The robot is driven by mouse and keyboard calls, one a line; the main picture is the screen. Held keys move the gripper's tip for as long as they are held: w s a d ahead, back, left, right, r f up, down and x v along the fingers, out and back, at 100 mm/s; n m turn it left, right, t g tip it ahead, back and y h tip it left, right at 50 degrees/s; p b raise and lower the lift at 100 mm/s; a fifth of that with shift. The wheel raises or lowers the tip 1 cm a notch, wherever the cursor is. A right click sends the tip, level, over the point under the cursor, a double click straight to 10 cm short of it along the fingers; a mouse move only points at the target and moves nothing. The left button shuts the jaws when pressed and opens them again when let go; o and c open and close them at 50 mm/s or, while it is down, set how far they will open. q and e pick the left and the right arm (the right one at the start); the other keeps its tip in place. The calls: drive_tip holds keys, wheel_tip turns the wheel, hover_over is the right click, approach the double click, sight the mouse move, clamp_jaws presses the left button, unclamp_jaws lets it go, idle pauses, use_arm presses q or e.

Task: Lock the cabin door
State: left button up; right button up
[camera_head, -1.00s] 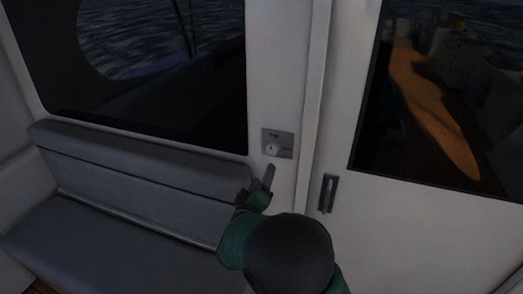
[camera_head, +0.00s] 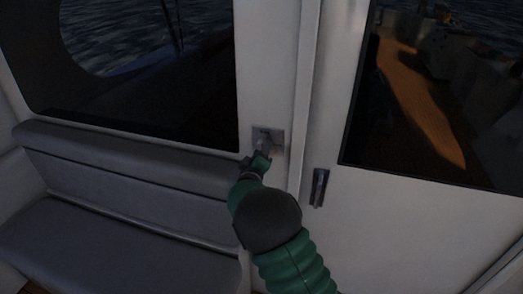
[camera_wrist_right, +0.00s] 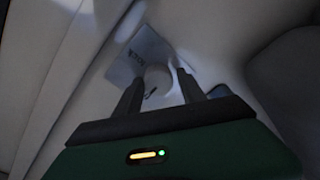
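The lock is a small grey plate (camera_head: 277,134) on the white post left of the cabin door (camera_head: 390,225). My right gripper (camera_head: 263,147) is at the plate and hides much of it in the head view. In the right wrist view the plate (camera_wrist_right: 126,68) carries a pale round knob (camera_wrist_right: 158,80). The two dark fingers of my right gripper (camera_wrist_right: 160,76) are apart, one on each side of the knob. I cannot tell whether they touch it. The door looks closed against its frame. My left gripper is not in view.
A dark upright door handle (camera_head: 320,187) is on the door, just right of the frame. A grey padded bench (camera_head: 110,235) lies to the left, below a dark window (camera_head: 150,80). The door has a large dark window (camera_head: 385,120).

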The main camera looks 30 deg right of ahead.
drive_tip(key=shift+a, duration=0.1)
clamp_jaws()
drive_tip(key=shift+f, duration=0.1)
